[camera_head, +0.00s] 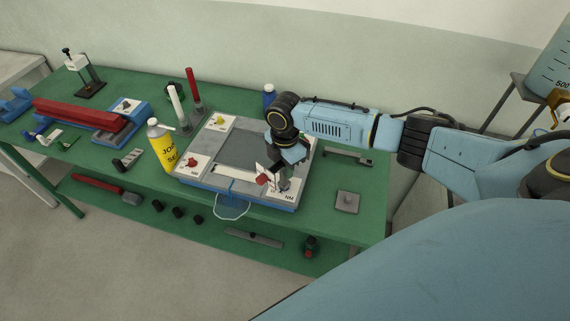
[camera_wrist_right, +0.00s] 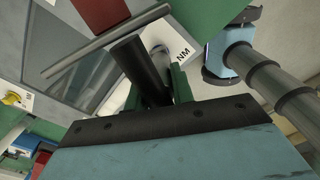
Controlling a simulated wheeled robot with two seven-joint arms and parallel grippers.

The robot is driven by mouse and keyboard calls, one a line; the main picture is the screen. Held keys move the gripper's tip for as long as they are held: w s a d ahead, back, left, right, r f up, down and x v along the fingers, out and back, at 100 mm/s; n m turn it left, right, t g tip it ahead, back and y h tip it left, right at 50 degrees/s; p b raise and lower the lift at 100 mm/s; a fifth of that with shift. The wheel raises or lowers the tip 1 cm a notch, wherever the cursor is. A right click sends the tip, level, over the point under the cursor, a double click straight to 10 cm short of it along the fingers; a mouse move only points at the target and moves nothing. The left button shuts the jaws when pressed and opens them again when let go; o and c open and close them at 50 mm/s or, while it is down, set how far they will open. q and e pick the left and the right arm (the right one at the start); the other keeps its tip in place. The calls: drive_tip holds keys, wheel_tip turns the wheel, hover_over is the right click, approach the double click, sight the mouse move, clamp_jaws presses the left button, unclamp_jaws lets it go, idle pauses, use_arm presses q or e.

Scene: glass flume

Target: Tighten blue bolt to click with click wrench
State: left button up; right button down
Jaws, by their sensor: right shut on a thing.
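My right gripper (camera_head: 285,170) is low over the front right corner of the flume frame (camera_head: 240,202), which has a blue base and a grey top around a dark window. In the right wrist view the gripper (camera_wrist_right: 155,85) is shut on a dark round handle (camera_wrist_right: 132,58). A thin grey bar crosses beyond it. I cannot tell for sure that this is the click wrench. A card marked NM (camera_wrist_right: 183,50) lies close beside the handle. Red (camera_head: 190,163) and yellow (camera_head: 220,120) knobs sit on other corner cards. I cannot make out the blue bolt. My left gripper is out of view.
A yellow can (camera_head: 160,147) stands left of the frame. White (camera_head: 175,100) and red (camera_head: 191,84) upright rods and a blue bottle (camera_head: 269,96) stand behind it. A grey block (camera_head: 347,201) lies at right. A long red bar (camera_head: 80,114) rests at far left.

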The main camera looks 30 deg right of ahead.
drive_tip(key=shift+m+p, duration=1.45)
drive_tip(key=shift+m, duration=0.25)
idle(0.7)
drive_tip(key=shift+m, duration=0.6)
drive_tip(key=shift+s+m, duration=0.1)
drive_tip(key=shift+m, duration=1)
drive_tip(key=shift+n, duration=0.5)
drive_tip(key=shift+r, duration=0.15)
drive_tip(key=shift+r, duration=2.4)
